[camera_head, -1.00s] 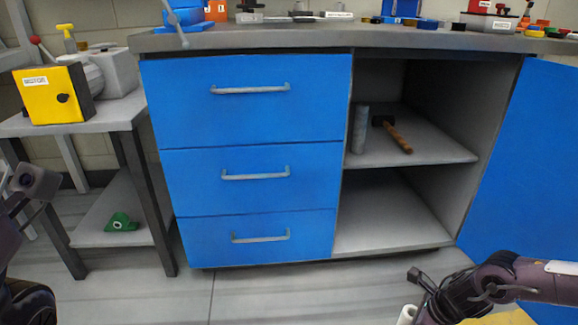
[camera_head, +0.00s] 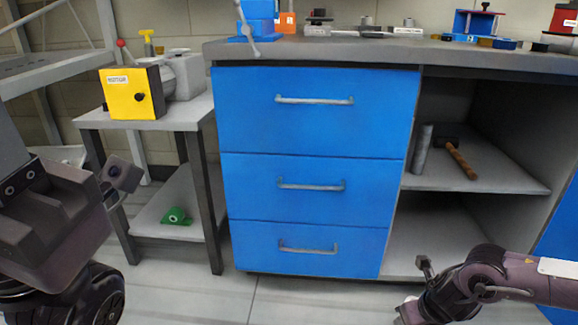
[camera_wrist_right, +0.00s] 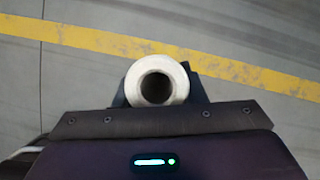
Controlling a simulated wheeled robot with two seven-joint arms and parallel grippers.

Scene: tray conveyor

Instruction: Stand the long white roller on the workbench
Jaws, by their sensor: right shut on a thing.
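The white roller (camera_wrist_right: 181,82) shows end-on in the right wrist view, with a round dark hole in its near end. My right gripper (camera_wrist_right: 157,100) is shut on it. In the head view only a small pale part of the roller (camera_head: 408,313) shows at the bottom edge, beside my right gripper (camera_head: 422,308). The rest is cut off or hidden. The workbench (camera_head: 330,50) has a grey top and blue drawers and stands ahead, beyond my right gripper. My left arm is at the left of the head view; its fingers do not show.
Several tools and blocks stand along the bench top. An open shelf holds a grey cylinder (camera_head: 423,150) and a hammer (camera_head: 456,157). A side table (camera_head: 150,111) with a yellow box (camera_head: 132,92) stands left. A yellow stripe (camera_wrist_right: 90,40) crosses the floor.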

